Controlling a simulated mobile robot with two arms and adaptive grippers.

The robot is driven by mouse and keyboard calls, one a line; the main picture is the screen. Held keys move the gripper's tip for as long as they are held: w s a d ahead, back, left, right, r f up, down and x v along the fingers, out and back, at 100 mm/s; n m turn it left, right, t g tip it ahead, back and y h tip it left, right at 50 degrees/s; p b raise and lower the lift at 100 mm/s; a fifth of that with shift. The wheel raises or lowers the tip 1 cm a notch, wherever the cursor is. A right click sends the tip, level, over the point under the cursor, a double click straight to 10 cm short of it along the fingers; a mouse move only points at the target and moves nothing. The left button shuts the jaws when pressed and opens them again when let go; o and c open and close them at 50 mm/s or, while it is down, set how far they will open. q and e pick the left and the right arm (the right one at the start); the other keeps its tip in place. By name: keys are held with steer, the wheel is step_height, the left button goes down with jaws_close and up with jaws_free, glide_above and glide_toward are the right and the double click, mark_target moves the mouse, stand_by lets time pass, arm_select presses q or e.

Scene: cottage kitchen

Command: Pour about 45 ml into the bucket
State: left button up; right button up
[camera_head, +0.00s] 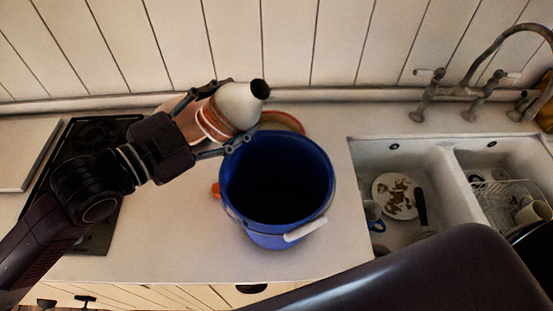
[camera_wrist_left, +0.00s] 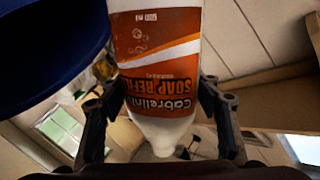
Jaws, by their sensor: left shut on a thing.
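The blue bucket (camera_head: 276,237) stands upright on the counter in the middle of the head view, its inside dark, so I cannot tell what it holds. My left gripper (camera_head: 221,118) is shut around a white soap bottle (camera_head: 239,104) with an orange label. The bottle is held at the bucket's back left edge, its dark mouth pointing up and right in the picture; its exact tilt is unclear. No stream shows. In the left wrist view the bottle (camera_wrist_left: 158,50) is between the fingers, label upside down, with the bucket (camera_wrist_left: 45,40) at upper left. My right gripper is out of view.
A double sink (camera_head: 400,160) with a dirty plate (camera_head: 397,196) and a tap (camera_head: 478,95) is at right. A dark hob (camera_head: 95,235) is at left. A reddish round rim (camera_head: 285,120) shows behind the bucket. Bare counter (camera_head: 170,240) lies left of the bucket.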

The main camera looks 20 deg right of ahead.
arm_select(q)
steer(key=shift+r+n+p, duration=0.3)
steer(key=shift+r+p, duration=0.15)
steer(key=shift+r, duration=0.45)
step_height(320, 180, down, 2)
steer(key=shift+f+n+b, duration=0.25)
steer(key=shift+n+b, duration=0.35)
steer(key=shift+b, duration=0.3)
steer(key=shift+r+n+h+p, duration=0.4)
steer(key=shift+r+n+p, duration=0.2)
steer(key=shift+n, duration=0.2)
steer(key=shift+f+n+b, duration=0.5)
steer(key=shift+n, duration=0.1)
steer(key=shift+f+n+h, duration=0.15)
steer(key=shift+n+h, duration=0.15)
steer(key=shift+n, duration=0.2)
steer(key=shift+s+d+r+n+p, duration=0.1)
steer(key=shift+r+n+p, duration=0.25)
steer(key=shift+r, duration=0.25)
steer(key=shift+s+r+n, duration=0.1)
steer(key=shift+r+n, duration=0.05)
steer(key=shift+n, duration=0.4)
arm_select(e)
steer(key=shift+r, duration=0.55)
